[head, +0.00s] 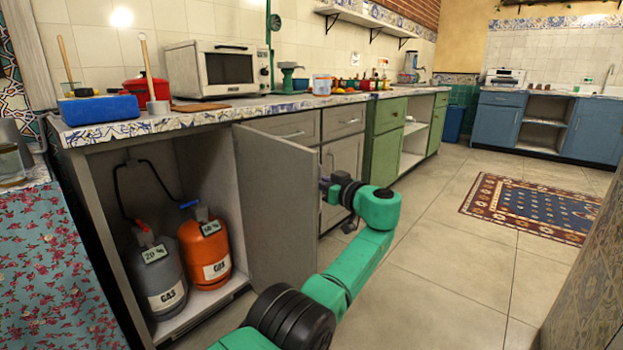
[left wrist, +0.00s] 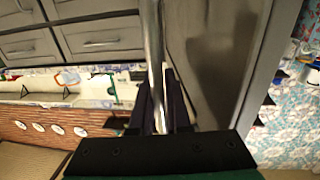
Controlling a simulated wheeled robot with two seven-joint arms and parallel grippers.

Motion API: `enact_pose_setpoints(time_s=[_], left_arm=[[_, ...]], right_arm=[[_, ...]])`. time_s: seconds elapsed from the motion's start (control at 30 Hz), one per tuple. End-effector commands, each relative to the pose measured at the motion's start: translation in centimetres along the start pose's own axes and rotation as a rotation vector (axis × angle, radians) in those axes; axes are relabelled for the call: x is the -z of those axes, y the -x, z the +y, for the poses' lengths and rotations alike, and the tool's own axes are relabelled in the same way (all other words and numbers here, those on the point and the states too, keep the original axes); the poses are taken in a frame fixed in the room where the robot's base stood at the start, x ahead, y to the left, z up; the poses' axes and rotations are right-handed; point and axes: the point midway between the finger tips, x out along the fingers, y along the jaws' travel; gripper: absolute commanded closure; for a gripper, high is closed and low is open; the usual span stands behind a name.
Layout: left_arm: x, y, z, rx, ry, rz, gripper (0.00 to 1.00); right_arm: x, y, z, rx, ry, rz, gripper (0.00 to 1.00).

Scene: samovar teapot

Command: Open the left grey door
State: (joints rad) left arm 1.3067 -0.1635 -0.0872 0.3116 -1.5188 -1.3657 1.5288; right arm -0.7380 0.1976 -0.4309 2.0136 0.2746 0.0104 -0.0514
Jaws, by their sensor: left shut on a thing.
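The left grey door (head: 272,205) stands swung wide open, out from the counter front. The cabinet behind it shows a grey gas bottle (head: 158,275) and an orange gas bottle (head: 205,253). My left gripper (head: 326,184) is at the outer face of the door, partly hidden beside its edge. In the left wrist view, my left gripper (left wrist: 165,112) is shut on the door's metal bar handle (left wrist: 154,50), which runs between the fingers. The grey door panel (left wrist: 215,55) fills the area right of it. My right gripper is not in view.
Closed grey drawers (head: 343,121) and a grey door lie right of the open cabinet, then a green cabinet (head: 385,145). A microwave (head: 212,70) and a blue box (head: 100,109) stand on the counter. The tiled floor (head: 450,250) is clear towards the rug (head: 530,207).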

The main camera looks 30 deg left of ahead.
Motion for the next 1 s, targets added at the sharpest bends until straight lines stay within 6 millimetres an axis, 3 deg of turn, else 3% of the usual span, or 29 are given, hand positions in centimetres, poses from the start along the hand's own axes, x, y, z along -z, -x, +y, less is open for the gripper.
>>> enact_pose_setpoints(time_s=[0.07, 0.1, 0.17, 0.57, 0.67, 0.83, 1.0], left_arm=[[0.0, -0.1, 0.0, 0.001, 0.0, -0.001, 1.0], [0.0, -0.1, 0.0, 0.001, 0.0, -0.001, 0.78], [0.0, -0.1, 0.0, 0.001, 0.0, -0.001, 0.56], [0.1, 0.8, 0.1, -0.001, 0.001, 0.0, 0.56], [0.1, 2.7, 0.1, -0.003, 0.001, 0.0, 0.56], [0.3, 7.8, 0.1, -0.004, 0.0, -0.001, 0.56], [0.2, 12.3, 0.0, -0.002, -0.001, -0.002, 0.56]], right_arm=[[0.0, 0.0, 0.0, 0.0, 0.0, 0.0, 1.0], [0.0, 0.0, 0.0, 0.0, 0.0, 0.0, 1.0], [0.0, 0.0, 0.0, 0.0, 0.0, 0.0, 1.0], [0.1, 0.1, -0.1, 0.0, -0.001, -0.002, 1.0], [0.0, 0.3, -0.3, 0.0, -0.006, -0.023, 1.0], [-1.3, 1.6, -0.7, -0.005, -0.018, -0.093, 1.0], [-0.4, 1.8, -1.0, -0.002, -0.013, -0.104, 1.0]])
